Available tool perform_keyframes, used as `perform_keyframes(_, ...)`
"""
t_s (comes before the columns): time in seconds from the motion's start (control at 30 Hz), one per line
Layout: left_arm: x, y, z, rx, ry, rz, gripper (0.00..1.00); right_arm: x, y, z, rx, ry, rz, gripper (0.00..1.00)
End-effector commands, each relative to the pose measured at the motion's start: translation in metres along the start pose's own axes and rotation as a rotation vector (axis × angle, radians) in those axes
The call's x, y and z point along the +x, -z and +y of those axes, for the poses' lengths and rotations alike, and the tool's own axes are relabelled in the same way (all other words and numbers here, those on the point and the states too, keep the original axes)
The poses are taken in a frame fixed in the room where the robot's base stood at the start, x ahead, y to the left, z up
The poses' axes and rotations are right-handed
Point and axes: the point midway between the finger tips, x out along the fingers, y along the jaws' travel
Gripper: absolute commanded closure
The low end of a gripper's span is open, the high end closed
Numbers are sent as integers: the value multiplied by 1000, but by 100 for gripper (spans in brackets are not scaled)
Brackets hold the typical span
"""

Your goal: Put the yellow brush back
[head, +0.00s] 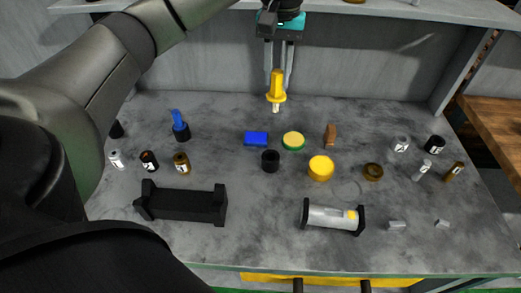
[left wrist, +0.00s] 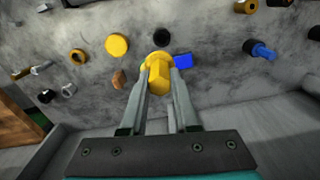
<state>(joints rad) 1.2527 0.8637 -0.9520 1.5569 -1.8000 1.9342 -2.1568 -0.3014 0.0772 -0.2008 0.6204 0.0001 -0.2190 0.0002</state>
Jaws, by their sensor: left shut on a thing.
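The yellow brush (head: 277,86) hangs upright in my left gripper (head: 278,66), its pale tip pointing down, above the back of the grey table. In the left wrist view, the yellow brush (left wrist: 157,80) sits between the fingertips of my left gripper (left wrist: 158,72), which are shut on it. An empty-looking black cup (head: 270,160) stands on the table, nearer the front than the brush. The black cup also shows in the left wrist view (left wrist: 160,39). A blue brush (head: 178,122) stands in a similar black cup at the left. My right gripper is not in view.
A blue block (head: 256,139), a green-and-yellow disc (head: 293,141) and a brown piece (head: 330,134) lie near the black cup. A yellow round piece (head: 321,168) is to its right. A black cradle (head: 182,204) and a grey cylinder (head: 330,217) in a holder lie toward the front.

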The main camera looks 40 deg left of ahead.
Motion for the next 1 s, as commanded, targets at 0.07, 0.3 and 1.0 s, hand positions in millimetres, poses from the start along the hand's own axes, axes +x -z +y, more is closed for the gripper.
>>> perform_keyframes(0.07,2,2,-5,-18,-2,-7,100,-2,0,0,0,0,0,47)
perform_keyframes(0.3,57,2,-6,-22,0,-11,100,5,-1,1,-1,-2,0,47)
perform_keyframes(1.0,172,1,-5,-20,-3,-8,100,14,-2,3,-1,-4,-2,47)
